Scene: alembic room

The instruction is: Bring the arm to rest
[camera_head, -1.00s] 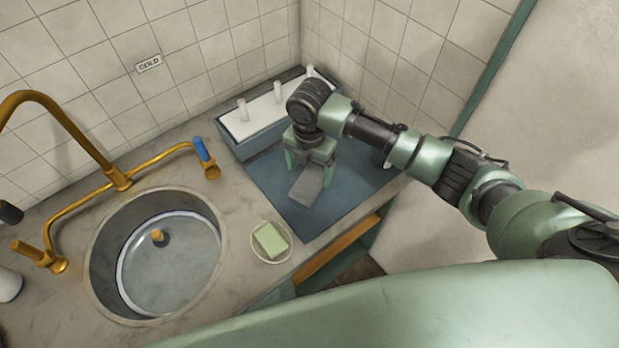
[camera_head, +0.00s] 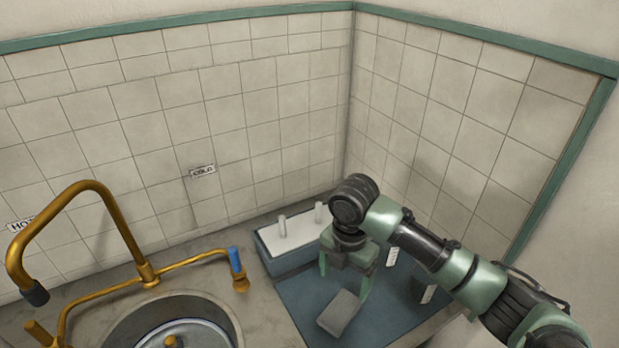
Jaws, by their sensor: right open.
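My right arm comes in from the lower right. Its right gripper (camera_head: 345,290) points down over the blue-grey mat (camera_head: 297,298) in the counter corner. The gripper is open, with its two fingers apart. My left gripper is not in view.
A rack (camera_head: 290,236) with white pegs stands behind the gripper, against the tiled wall. A brass faucet (camera_head: 118,222) with a blue handle (camera_head: 235,260) and a round sink (camera_head: 170,315) are at left.

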